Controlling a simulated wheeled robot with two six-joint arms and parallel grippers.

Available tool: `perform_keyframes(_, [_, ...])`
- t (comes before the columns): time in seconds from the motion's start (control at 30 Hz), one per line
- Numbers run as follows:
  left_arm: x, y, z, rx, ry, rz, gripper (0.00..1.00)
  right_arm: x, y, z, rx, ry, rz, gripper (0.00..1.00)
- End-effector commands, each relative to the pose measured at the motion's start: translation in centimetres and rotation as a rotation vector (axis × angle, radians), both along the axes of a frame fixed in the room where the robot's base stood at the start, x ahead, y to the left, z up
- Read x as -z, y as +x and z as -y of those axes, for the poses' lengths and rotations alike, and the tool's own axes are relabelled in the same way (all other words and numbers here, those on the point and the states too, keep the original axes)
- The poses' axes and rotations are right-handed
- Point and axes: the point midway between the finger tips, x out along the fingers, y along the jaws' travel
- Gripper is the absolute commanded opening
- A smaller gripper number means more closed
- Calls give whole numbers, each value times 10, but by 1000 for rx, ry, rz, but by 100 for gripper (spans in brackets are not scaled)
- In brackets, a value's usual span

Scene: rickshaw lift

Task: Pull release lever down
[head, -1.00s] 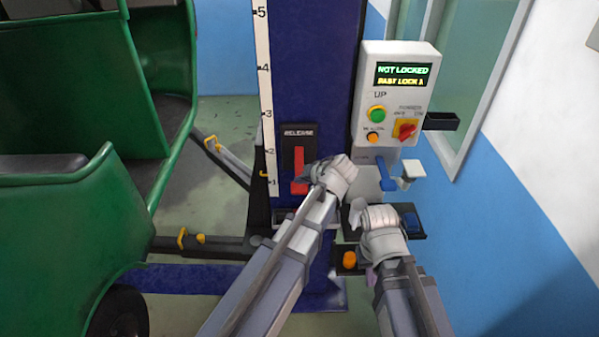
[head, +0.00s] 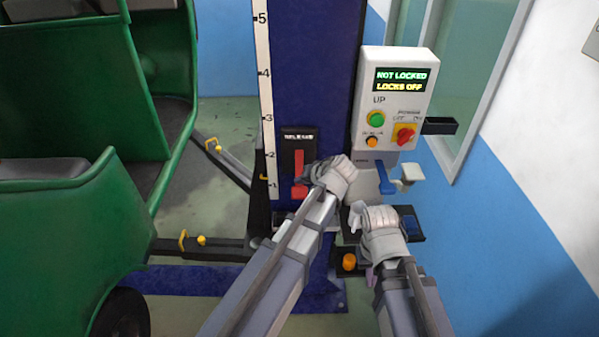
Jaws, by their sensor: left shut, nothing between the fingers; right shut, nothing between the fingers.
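The red release lever (head: 299,165) sits in a black plate marked RELEASE (head: 298,139) on the blue lift post (head: 318,60). It hangs upright, and its lower end is close to my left gripper. My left gripper (head: 312,182) is shut and empty, at the lower right of the red lever. I cannot tell whether it touches the lever. My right gripper (head: 358,214) is shut and empty, lower right, in front of the dark bracket below the control box. The control box display (head: 401,80) reads NOT LOCKED and LOCKS OFF.
The control box (head: 393,100) has a green UP button, an orange button and a red power switch. A blue lever (head: 383,178) hangs below it. The green rickshaw (head: 85,220) fills the left side. A lift arm (head: 205,246) reaches toward it from the post.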

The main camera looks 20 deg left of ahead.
Motion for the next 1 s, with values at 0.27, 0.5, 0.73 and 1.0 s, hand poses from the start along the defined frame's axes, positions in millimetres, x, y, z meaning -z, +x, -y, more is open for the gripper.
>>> perform_keyframes(0.27, [-19, 0, 0, 0, 0, 0, 0, -19, 0, 0, 2, 1, 0, 0])
perform_keyframes(0.5, [-33, 0, 0, 0, 0, 0, 0, -33, 0, 0, 3, 1, -1, 0])
perform_keyframes(0.73, [-46, 0, 0, 0, 0, 0, 0, -46, 0, 0, 2, 1, -1, 0])
perform_keyframes(1.0, [-54, 0, 0, 0, 0, 0, 0, -54, 0, 0, 0, 0, -2, 0])
